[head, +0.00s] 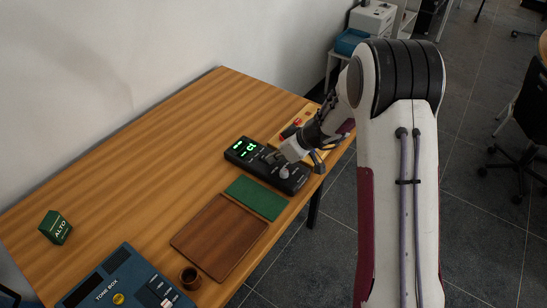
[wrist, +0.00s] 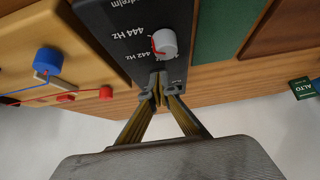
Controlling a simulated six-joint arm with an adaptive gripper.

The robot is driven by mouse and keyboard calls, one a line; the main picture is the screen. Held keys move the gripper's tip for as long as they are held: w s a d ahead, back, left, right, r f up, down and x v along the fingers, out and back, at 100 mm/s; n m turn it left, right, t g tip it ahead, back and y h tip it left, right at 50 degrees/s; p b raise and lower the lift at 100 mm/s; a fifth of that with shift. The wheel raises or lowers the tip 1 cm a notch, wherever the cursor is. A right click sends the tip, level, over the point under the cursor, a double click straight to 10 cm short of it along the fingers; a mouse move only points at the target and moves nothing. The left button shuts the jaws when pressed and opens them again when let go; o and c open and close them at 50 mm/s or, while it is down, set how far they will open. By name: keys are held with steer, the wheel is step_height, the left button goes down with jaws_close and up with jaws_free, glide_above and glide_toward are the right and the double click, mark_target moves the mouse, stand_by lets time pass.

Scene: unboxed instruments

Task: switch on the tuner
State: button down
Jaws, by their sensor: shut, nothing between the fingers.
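The tuner (head: 240,153) is a long black box on the wooden table, with lit green characters on its display. In the wrist view the black panel of the tuner (wrist: 125,35) carries a white knob (wrist: 164,42) with a red mark, beside the printed labels 444 Hz and 442 Hz. My gripper (wrist: 158,88) is shut and empty, its fingertips together over the panel near the knob. I cannot tell whether they touch the panel. In the head view my gripper (head: 284,158) is above the tuner and hides part of its top.
A light wooden board with red and blue knobs (wrist: 47,60) lies beside the tuner. On the other side are a green mat (head: 257,197) and a brown board (head: 218,238).

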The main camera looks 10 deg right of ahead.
steer(key=shift+r, duration=0.55)
steer(key=shift+r, duration=0.2)
steer(key=shift+d+r, duration=0.1)
steer(key=shift+r, duration=0.75)
step_height(320, 180, up, 2)
steer(key=shift+s+d+r, duration=0.1)
steer(key=shift+s, duration=0.05)
steer(key=s+d+r, duration=0.5)
steer(key=r, duration=0.1)
steer(key=shift+s+d, duration=0.25)
steer(key=shift+s, duration=0.1)
steer(key=shift+m, duration=0.3)
